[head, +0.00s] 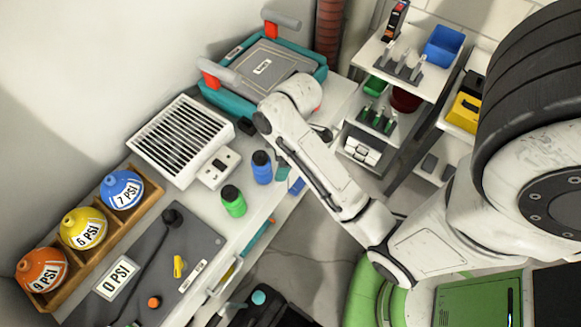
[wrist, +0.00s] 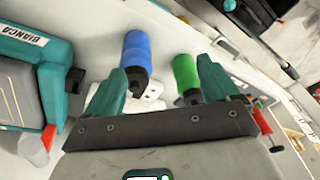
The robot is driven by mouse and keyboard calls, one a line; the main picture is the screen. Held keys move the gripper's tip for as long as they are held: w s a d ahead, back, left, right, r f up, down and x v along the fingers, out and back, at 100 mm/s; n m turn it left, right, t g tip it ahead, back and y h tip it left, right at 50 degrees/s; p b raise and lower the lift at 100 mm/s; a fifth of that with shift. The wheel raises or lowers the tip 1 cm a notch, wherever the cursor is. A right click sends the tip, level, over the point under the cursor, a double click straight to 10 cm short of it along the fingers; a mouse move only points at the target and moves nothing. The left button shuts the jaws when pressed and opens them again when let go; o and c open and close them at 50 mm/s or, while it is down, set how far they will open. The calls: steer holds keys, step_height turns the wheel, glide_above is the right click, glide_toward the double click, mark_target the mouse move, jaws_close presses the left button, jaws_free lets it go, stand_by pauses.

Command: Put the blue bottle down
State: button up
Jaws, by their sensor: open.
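The blue bottle (head: 262,167) stands upright on the light workbench, just behind and to the right of the green bottle (head: 233,202). In the wrist view the blue bottle (wrist: 137,52) appears ahead of my gripper (wrist: 160,66), near its left finger. The green bottle (wrist: 186,72) appears closer to the right finger. The two teal fingers are spread wide, with nothing gripped between them. In the head view my arm hides most of the gripper. I cannot tell how far the fingertips are from the blue bottle.
A teal case (head: 222,97) stands at the back of the workbench (head: 205,205). A vented grey unit (head: 180,138) and a small switch box (head: 217,167) sit left of the bottles. Round coloured flasks fill a wooden rack (head: 152,197). A shelf (head: 432,88) stands right.

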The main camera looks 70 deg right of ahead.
steer(key=s+a+f+m+h, duration=0.1)
steer(key=s+a+m+h, duration=0.1)
steer(key=s+a+m, duration=0.3)
steer(key=s+a, duration=0.1)
steer(key=a, duration=0.3)
steer(key=shift+s+a+m+g, duration=0.15)
steer(key=shift+s+m+g, duration=0.25)
steer(key=shift+f, duration=0.15)
